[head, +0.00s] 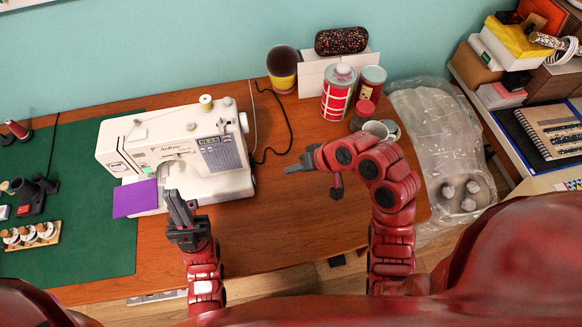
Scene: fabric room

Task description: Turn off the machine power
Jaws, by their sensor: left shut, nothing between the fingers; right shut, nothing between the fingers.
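A white sewing machine (149,126) stands on the wooden table left of the middle, with a small display and a grey printed panel on its front right. A purple cloth (135,199) lies at its left front, by the needle area. I cannot make out a power switch on it. My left gripper (172,194) is shut and empty, just in front of the machine and right of the cloth. My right gripper (289,169) is shut and empty, right of the machine, pointing left towards it with a gap between.
A black cord (290,130) runs behind the machine's right side. Red tins (338,93), a cup (283,69) and a white box stand at the back. A green mat (80,245) with spools and small tools covers the left. The wooden table (290,220) is clear between my arms.

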